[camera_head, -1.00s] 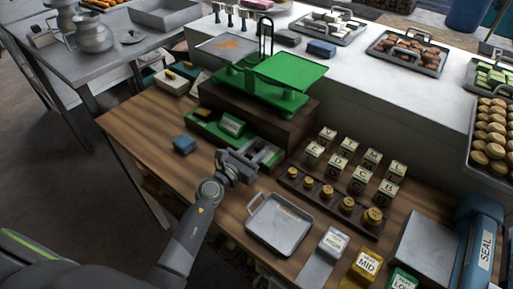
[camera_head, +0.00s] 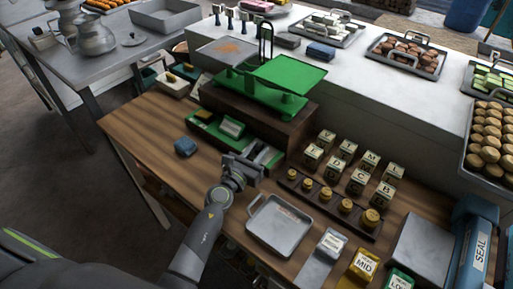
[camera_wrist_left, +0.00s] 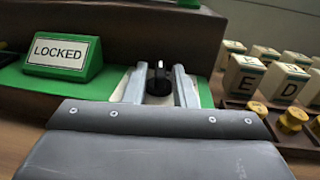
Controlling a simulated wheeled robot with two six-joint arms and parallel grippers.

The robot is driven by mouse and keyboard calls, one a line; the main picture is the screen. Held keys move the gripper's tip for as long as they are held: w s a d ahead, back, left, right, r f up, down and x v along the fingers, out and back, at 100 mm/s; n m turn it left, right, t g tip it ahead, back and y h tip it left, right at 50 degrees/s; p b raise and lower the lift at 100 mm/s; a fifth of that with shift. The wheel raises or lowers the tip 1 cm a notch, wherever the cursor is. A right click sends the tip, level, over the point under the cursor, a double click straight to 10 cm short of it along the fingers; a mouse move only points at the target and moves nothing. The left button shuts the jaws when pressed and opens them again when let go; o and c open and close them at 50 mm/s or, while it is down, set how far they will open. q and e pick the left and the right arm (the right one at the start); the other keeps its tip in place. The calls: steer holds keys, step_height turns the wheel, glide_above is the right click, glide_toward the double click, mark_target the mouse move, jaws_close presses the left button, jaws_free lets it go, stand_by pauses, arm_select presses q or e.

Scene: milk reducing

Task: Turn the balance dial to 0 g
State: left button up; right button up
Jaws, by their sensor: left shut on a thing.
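The green balance (camera_head: 275,80) stands on a dark wooden block at the back of the wooden bench. A green panel along the front of the block carries a sign (camera_wrist_left: 62,55) reading "LOCKED", which also shows in the head view (camera_head: 232,127). The black balance dial (camera_wrist_left: 159,79) sits at the right end of this panel. My left gripper (camera_wrist_left: 159,86) is at the dial with one finger on each side, shut on it. In the head view my left gripper (camera_head: 250,165) hides the dial. No scale marks are readable. My right gripper is not in view.
Lettered blocks (camera_head: 337,168) and a rack of brass weights (camera_head: 327,193) stand to the right of my left gripper. An empty metal tray (camera_head: 280,225) lies in front. A blue block (camera_head: 185,146) lies to the left, with bare bench around it.

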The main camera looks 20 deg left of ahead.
mark_target(258, 150)
arm_select(q)
steer(key=shift+d+f+n+y+p, duration=0.1)
steer(key=shift+n+y+p, duration=0.3)
steer(key=shift+n+y, duration=0.6)
steer(key=o, duration=0.7)
step_height(258, 150, up, 10)
steer(key=p, duration=1)
